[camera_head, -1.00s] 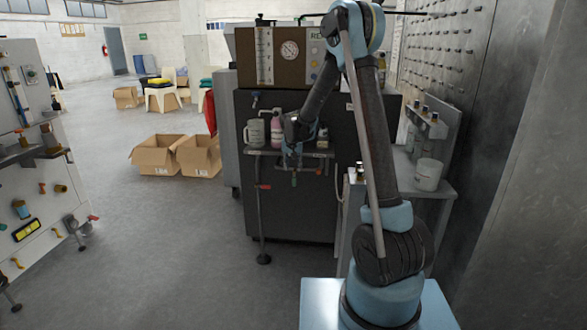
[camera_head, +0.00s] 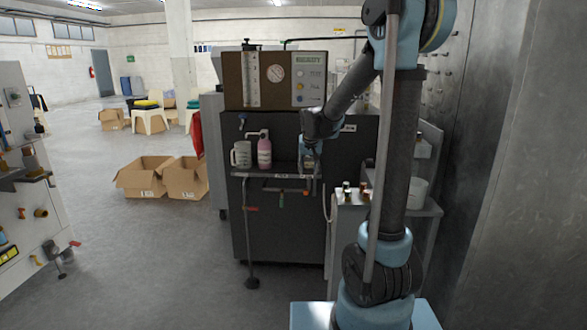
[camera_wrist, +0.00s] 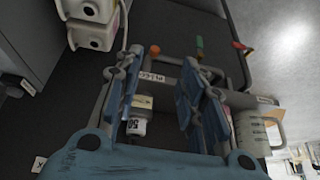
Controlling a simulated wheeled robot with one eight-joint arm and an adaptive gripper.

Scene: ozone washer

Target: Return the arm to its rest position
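My arm rises at the right of the head view and bends down to my gripper (camera_head: 309,150). The gripper hangs at the right end of the small shelf (camera_head: 290,175) on the dark machine (camera_head: 275,215). In the wrist view, the two blue-grey fingers of my gripper (camera_wrist: 163,82) stand apart, with a clear gap between the tips. In the head view this bottle is partly hidden behind the gripper.
A grey jug (camera_head: 241,155) and a pink bottle (camera_head: 264,153) stand on the shelf. A side table (camera_head: 345,225) with small bottles and a white tub (camera_head: 417,192) is close right, by a metal wall (camera_head: 515,190). Cardboard boxes (camera_head: 143,178) lie left; the floor between is clear.

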